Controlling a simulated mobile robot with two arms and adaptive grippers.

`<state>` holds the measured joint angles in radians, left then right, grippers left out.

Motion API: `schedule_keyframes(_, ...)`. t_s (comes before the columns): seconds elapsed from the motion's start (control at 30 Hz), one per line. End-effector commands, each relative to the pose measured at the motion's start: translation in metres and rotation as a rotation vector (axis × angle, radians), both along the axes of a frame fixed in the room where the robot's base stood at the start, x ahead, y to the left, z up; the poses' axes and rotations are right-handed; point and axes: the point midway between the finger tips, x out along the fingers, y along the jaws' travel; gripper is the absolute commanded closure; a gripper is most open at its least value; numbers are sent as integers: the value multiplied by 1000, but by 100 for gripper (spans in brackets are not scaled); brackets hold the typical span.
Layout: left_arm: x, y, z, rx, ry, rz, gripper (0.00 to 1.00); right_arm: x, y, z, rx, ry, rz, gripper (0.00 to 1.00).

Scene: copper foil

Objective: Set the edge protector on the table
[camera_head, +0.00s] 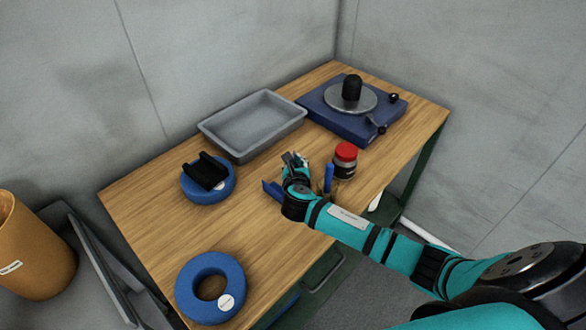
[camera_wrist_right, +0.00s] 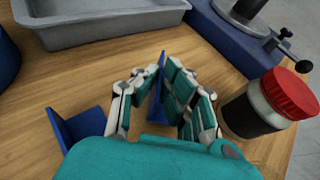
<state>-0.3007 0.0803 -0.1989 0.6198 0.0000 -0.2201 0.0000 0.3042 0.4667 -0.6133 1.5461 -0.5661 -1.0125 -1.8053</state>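My right gripper (camera_head: 292,160) is over the right part of the wooden table (camera_head: 150,218). In the right wrist view its fingers (camera_wrist_right: 160,85) close from both sides on a thin blue angled piece, which I take to be the edge protector (camera_wrist_right: 157,95). Its lower part is hidden by the fingers and hand, so I cannot tell whether it touches the table. A similar blue angled piece (camera_wrist_right: 75,128) sits to the left, apart from the fingers; it also shows in the head view (camera_head: 271,189). An upright blue part (camera_head: 329,177) shows right of the hand. My left gripper is not in view.
A jar with a red lid (camera_head: 345,155) stands close right of the hand. A grey tray (camera_head: 240,151) and a blue turntable device (camera_head: 335,118) are behind. Two blue rings (camera_head: 195,195) (camera_head: 237,278) are at left, one bearing a black holder (camera_head: 205,170). The front middle is clear.

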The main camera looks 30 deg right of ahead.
Motion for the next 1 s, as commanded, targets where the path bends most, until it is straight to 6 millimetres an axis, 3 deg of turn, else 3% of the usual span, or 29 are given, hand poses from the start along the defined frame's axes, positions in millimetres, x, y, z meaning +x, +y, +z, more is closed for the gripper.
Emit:
schedule_keyframes(0.1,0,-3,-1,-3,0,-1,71,0,0,-15,0,1,0,100)
schedule_keyframes(0.43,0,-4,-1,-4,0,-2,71,0,0,-19,0,0,1,100)
schedule_keyframes(0.63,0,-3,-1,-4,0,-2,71,0,0,-19,0,0,1,73)
schedule_keyframes(1.0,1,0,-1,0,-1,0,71,-4,2,-16,0,-1,2,71)
